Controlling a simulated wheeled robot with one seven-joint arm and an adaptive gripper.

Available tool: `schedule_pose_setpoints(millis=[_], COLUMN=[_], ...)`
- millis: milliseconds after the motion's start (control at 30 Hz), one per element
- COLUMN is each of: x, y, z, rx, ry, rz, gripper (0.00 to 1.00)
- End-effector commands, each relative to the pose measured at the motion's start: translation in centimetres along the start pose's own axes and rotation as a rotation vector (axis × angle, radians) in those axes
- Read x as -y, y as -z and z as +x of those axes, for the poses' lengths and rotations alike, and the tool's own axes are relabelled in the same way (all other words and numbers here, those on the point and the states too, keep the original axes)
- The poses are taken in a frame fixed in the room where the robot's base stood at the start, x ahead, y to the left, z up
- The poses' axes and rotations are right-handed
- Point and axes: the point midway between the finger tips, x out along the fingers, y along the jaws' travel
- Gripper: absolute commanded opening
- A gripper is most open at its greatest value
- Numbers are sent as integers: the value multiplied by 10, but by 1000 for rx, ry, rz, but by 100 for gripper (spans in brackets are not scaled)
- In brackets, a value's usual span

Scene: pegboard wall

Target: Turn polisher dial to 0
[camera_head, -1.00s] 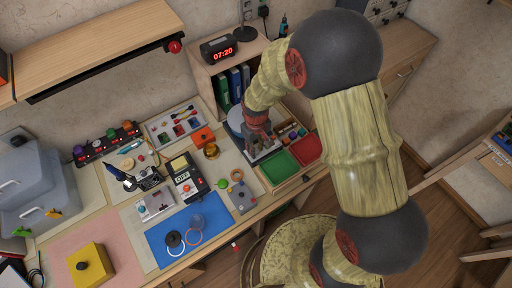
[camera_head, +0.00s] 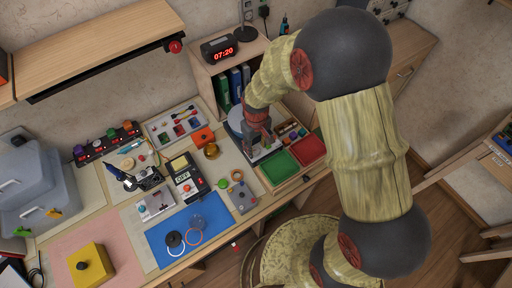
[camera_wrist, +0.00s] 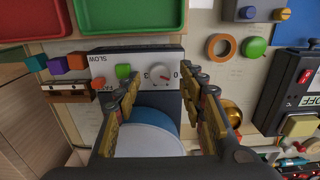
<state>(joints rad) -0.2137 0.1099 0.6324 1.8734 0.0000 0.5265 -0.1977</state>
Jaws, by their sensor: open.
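The polisher has a grey control panel (camera_wrist: 112,62) with printed SLOW and FAST labels, and a round white-and-blue disc (camera_wrist: 150,138) beneath my gripper in the wrist view. The disc also shows in the head view (camera_head: 236,117). A pale dial (camera_wrist: 161,72) sits on the panel between the printed 3 and 0. Its exact pointer setting is too small to read surely. My gripper (camera_wrist: 163,79) is open, with its fingers on either side of the dial in the picture; contact cannot be told. In the head view my gripper (camera_head: 262,142) is over the polisher and largely hides the panel.
A green tray (camera_head: 280,168) and a red tray (camera_head: 309,150) lie close to my gripper. Small coloured blocks (camera_wrist: 77,61) stand beside the panel. An orange ring (camera_wrist: 219,46) and a brass-coloured round object (camera_wrist: 233,112) are on the other side. A shelf with binders (camera_head: 235,82) stands behind.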

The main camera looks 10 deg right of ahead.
Motion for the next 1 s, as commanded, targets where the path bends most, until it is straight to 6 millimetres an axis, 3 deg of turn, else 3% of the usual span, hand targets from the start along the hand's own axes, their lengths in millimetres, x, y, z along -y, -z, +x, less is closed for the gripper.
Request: schedule_pose_setpoints(millis=[300,500,700,1000], x=[0,0,0,0], y=[2,1,0,0], z=[-65,-94,-105,-105], rx=[-6,-4,-1,-1], ry=[-1,-1,0,0], rz=[0,0,0,0], gripper=[40,40,40,40])
